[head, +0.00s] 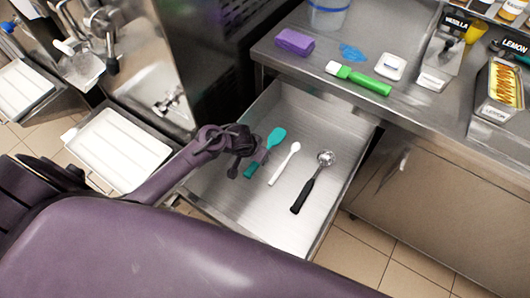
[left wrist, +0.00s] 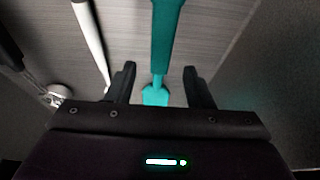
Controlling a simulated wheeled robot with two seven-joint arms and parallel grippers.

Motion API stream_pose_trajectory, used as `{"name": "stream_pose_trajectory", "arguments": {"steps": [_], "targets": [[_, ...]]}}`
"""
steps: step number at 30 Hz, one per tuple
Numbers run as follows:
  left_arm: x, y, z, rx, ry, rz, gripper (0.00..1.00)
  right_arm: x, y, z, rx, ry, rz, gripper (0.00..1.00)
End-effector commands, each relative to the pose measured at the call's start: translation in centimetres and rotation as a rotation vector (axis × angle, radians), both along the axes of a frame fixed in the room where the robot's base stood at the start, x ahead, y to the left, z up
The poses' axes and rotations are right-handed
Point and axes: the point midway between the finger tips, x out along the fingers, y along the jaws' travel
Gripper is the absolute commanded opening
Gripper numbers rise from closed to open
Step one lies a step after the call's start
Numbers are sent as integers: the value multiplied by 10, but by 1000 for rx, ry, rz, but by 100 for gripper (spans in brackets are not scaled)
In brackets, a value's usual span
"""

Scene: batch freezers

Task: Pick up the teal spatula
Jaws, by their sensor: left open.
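The teal spatula (head: 278,136) lies in the open metal drawer, leftmost of three utensils. Its handle is partly hidden by my left gripper in the head view. My left gripper (head: 248,168) is over the drawer at the spatula. In the left wrist view the teal spatula (left wrist: 165,45) runs between the two fingers of my left gripper (left wrist: 158,82), which are open and apart from it on both sides. I cannot tell how far the fingers are above it. My right gripper is in neither view.
A white spoon (head: 285,164) and a black-handled scoop (head: 313,182) lie to the right in the drawer (head: 270,215). The drawer walls stand around them. The counter (head: 290,65) above holds a purple sponge (head: 294,41), a green-and-white bottle (head: 362,80) and a blue cloth (head: 352,53).

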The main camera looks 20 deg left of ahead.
Motion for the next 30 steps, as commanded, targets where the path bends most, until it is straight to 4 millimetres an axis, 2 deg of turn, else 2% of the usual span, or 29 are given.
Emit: {"name": "stream_pose_trajectory", "arguments": {"steps": [3, 7, 24, 30], "targets": [[6, -1, -19, 1, 1, 0, 47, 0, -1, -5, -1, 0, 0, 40], [11, -1, -29, 1, -1, 0, 47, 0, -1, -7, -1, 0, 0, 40], [11, -1, -32, 0, 0, 0, 47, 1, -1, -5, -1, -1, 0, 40], [11, -1, -32, 0, -1, 0, 22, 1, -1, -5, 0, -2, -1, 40]]}}
